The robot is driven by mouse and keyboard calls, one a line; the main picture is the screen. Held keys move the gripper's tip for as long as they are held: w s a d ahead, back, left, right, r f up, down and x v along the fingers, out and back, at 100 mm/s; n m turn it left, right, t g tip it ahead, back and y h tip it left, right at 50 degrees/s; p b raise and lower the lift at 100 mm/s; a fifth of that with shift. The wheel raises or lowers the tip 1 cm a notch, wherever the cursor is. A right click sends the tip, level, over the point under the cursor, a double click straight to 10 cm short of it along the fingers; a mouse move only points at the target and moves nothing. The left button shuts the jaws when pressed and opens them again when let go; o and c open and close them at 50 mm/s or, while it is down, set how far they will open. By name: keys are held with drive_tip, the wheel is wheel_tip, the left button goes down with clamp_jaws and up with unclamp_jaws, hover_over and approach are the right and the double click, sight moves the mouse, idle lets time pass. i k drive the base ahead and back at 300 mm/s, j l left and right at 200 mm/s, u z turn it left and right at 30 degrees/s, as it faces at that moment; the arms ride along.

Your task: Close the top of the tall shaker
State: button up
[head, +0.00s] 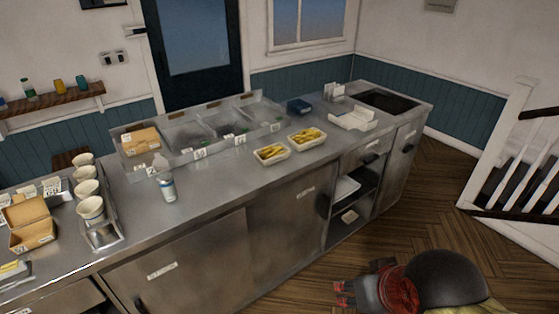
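The tall shaker (168,188) stands upright on the steel counter, left of the middle in the head view. It is white with a blue band on its label. Its pale top (160,162) shows at the upper end and looks raised and tipped to the left; the hinge is too small to make out. My gripper (339,293) is low in the picture, over the floor in front of the counter and far to the right of the shaker. Its two reddish fingertips are apart with nothing between them.
Several stacked paper cups (90,208) and an open cardboard box (30,222) stand left of the shaker. Behind it are a box of cartons (140,140) and clear bins (188,130). Two trays of fries (271,153) lie to the right. The counter (215,185) between is clear.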

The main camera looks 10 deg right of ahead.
sight(160, 164)
drive_tip(key=j+u, duration=0.15)
drive_tip(key=j, duration=0.25)
drive_tip(key=i+j+u, duration=0.1)
drive_tip(key=j, duration=0.25)
drive_tip(key=i+j+u, duration=0.15)
drive_tip(key=j, duration=0.2)
drive_tip(key=i+j+u, duration=0.1)
drive_tip(key=j, duration=0.3)
drive_tip(key=i+l, duration=0.25)
drive_tip(key=l, duration=0.15)
drive_tip(key=i+l+u, duration=0.1)
drive_tip(key=i+l, duration=0.35)
drive_tip(key=l, duration=0.3)
drive_tip(key=i+l+u, duration=0.1)
drive_tip(key=i+l, duration=0.15)
drive_tip(key=l, duration=0.15)
drive_tip(key=i+l, duration=0.2)
drive_tip(key=l, duration=0.2)
drive_tip(key=i+l+u, duration=0.1)
drive_tip(key=i+l, duration=0.15)
drive_tip(key=l, duration=0.15)
